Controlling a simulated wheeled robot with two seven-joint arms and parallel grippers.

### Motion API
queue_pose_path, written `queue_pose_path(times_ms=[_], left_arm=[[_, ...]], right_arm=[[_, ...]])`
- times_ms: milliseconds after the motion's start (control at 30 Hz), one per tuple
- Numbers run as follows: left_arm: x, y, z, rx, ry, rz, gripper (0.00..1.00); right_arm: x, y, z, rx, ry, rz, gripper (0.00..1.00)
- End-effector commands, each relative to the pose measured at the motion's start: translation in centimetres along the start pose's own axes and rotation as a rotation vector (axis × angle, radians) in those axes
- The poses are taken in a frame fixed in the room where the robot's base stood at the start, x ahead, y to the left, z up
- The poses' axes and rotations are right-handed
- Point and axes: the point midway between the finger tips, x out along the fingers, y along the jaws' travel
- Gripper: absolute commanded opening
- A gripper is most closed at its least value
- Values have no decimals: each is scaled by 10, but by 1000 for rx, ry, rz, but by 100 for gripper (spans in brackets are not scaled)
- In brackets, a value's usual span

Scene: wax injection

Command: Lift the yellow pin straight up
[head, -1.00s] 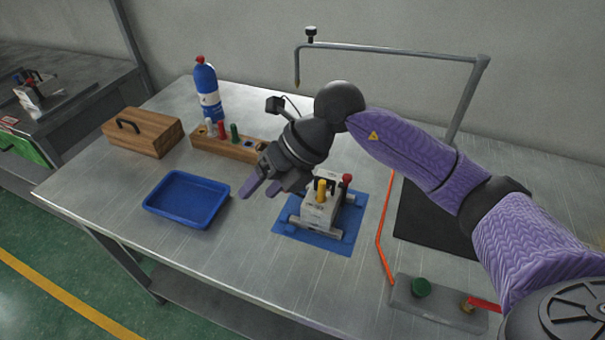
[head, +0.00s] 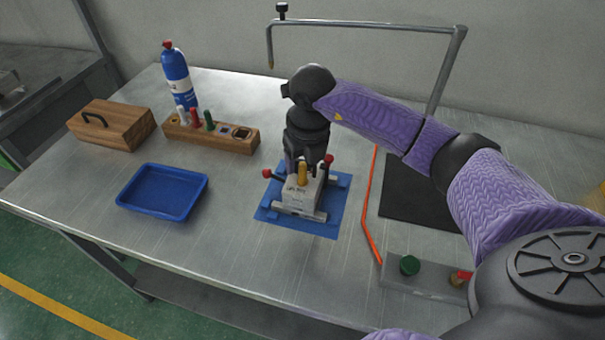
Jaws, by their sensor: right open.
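The yellow pin (head: 302,172) stands upright in the top of a grey metal mould block (head: 297,193). The block sits on a blue mat (head: 331,226) on the metal table. My right gripper (head: 303,168) points down from above, just behind the yellow pin. Its jaws are open. The fingers are partly hidden behind the pin and block, so I cannot tell whether they are around the pin or touching it. Red-knobbed pins (head: 328,159) show beside the block. My left gripper is not in view.
A blue tray (head: 164,212) lies at the left. Behind it are a wooden box (head: 115,128), a wooden rack (head: 240,143) with coloured pins, and a blue bottle (head: 177,78). A pipe frame (head: 370,23) and an orange cord (head: 366,217) are close to my right arm.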

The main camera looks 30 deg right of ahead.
Motion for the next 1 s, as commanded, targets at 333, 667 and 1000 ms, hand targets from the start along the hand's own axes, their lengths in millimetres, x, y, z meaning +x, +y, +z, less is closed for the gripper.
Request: queue_pose_path(times_ms=[333, 667, 1000], left_arm=[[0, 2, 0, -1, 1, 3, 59], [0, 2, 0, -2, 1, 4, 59], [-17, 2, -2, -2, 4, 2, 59]], right_arm=[[0, 0, 0, 0, 0, 1, 0], [-1, 0, 0, -1, 0, 1, 0], [-78, 0, 12, -1, -6, 2, 0]])
